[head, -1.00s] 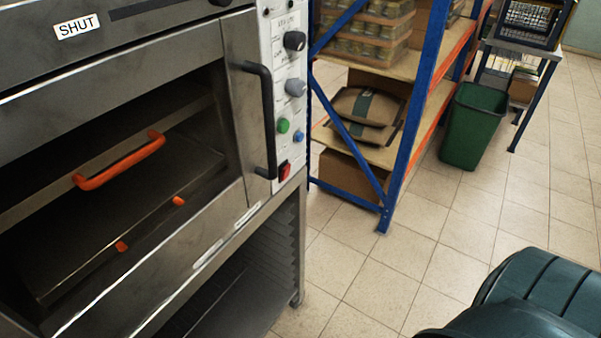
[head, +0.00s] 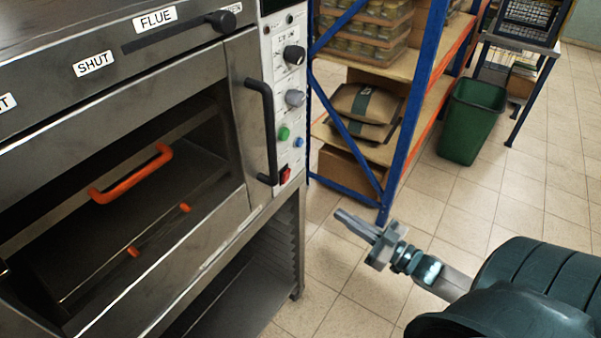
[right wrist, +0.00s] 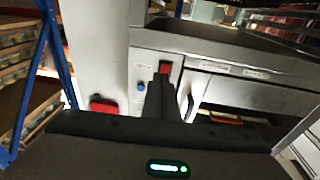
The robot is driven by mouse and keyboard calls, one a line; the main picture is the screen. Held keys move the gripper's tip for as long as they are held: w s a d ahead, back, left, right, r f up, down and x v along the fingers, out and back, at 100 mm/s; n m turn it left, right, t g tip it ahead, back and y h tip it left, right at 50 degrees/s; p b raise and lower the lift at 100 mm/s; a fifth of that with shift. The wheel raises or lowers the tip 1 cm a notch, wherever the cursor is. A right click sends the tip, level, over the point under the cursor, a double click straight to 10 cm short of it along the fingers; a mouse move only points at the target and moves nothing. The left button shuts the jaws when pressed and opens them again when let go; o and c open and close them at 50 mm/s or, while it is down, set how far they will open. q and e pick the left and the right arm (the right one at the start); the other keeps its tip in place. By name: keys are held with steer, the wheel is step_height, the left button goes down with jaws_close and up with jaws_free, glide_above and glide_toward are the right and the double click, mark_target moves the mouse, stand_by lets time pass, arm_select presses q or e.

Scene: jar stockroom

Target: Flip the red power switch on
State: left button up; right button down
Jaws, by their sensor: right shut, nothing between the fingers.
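The red power switch (head: 285,174) is at the bottom of the oven's light control panel (head: 287,80), below a green and a blue button. It also shows in the right wrist view (right wrist: 165,67), just past my fingertips. My right gripper (head: 343,217) is shut and empty, in front of the panel, to the right of and below the switch in the head view. A gap shows between the fingertips and the switch. In the right wrist view the shut fingers (right wrist: 160,85) point toward the switch. My left gripper is not in view.
The steel oven (head: 150,180) has a black door handle (head: 264,130) close to the left of the switch. A blue and orange shelf rack (head: 400,130) with jars and boxes stands behind. A green bin (head: 470,120) stands farther right. The tiled floor between is clear.

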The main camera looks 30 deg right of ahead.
mark_target(289, 172)
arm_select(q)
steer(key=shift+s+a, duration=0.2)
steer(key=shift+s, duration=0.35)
arm_select(e)
steer(key=shift+n+y, duration=0.5)
steer(key=shift+y, duration=0.2)
steer(key=r, duration=0.4)
steer(key=shift+a+r, duration=0.25)
steer(key=shift+r, duration=0.05)
